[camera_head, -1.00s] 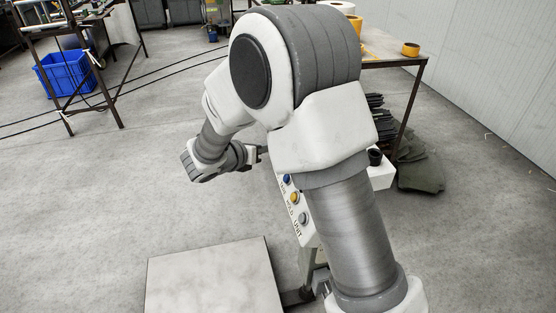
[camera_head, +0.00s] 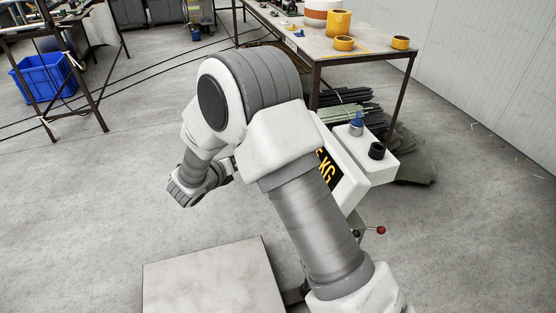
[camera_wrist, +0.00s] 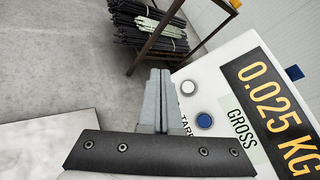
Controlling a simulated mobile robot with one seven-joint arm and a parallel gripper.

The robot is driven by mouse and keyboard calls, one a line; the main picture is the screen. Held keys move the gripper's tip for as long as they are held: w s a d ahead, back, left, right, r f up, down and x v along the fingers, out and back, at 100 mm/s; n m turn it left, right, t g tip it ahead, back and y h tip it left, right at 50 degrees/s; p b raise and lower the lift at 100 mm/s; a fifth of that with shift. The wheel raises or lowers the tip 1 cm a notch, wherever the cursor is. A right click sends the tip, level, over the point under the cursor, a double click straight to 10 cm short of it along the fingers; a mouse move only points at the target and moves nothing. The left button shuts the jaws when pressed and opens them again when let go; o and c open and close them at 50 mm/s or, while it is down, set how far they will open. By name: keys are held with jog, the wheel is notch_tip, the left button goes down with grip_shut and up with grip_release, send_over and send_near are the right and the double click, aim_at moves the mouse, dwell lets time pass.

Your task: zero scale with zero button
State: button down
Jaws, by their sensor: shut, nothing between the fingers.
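The scale's white display unit (camera_head: 362,165) is partly behind my arm in the head view, with the yellow "KG" showing. In the wrist view, its display (camera_wrist: 280,105) reads 0.025 KG, with GROSS beside it. A white button (camera_wrist: 188,87) and a blue button (camera_wrist: 204,121) lie on the panel, with "TARE" printed near the blue one. The label of the white button is hidden by my gripper. My gripper (camera_wrist: 160,75) is shut and empty, its tips just left of the white button; contact cannot be told. The scale platform (camera_head: 210,285) is bare.
A work table (camera_head: 320,45) with yellow rolls stands behind the scale, with bundled rods (camera_wrist: 150,25) beneath. A red-knobbed lever (camera_head: 381,230) is beside the scale's post. A blue crate (camera_head: 47,78) is far left. The floor left of my arm is clear.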

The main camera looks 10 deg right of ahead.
jog(key=w+d+f+b, duration=0.1)
jog(key=d+f+b, duration=0.2)
jog(key=d, duration=0.4)
jog(key=shift+w+d+f+b, duration=0.3)
jog(key=shift+d+f, duration=0.05)
jog(key=shift+d, duration=0.05)
dwell(1.8)
jog(key=shift+d+f+b, duration=0.15)
jog(key=shift+d+b, duration=0.15)
jog(key=shift+w+d+f+b, duration=0.15)
jog(key=shift+d+f+b, duration=0.15)
jog(key=shift+d, duration=0.25)
dwell(0.8)
jog(key=shift+a+r, duration=0.1)
jog(key=shift+s+a+r+p, duration=0.2)
jog(key=shift+a+r+p, duration=0.15)
jog(key=shift+a, duration=0.4)
jog(key=a, duration=0.1)
jog(key=a+r+p, duration=0.1)
jog(key=a, duration=0.1)
jog(key=a+r+p, duration=0.1)
jog(key=shift+s+a+r, duration=0.1)
jog(key=shift+s+a, duration=0.15)
jog(key=shift+s, duration=0.15)
